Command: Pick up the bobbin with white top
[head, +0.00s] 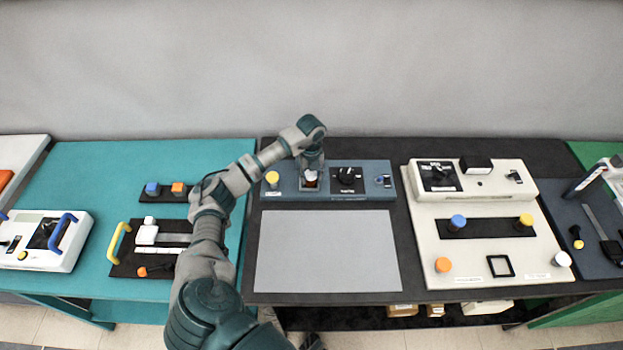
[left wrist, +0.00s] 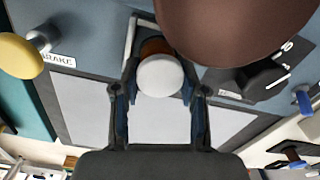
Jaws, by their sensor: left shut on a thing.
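A bobbin with a white top (head: 310,175) is at the blue-grey panel (head: 288,191) in the middle. In the left wrist view its round white top (left wrist: 160,77) and brown body (left wrist: 156,47) show between the fingers. My left gripper (head: 311,172) points down over the panel and is shut on this bobbin. In the left wrist view the two fingers of the gripper (left wrist: 160,88) lie on either side of it. I cannot tell whether the bobbin still touches the panel. My right gripper is in neither view.
A yellow-topped knob (head: 272,177) stands left of the bobbin, and a black dial (head: 347,176) sits right. A bare grey mat (head: 327,250) lies in front. Another white-topped piece (head: 562,259) stands on the white board (head: 520,275). A large brown rounded shape (left wrist: 235,25) fills the wrist view's top.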

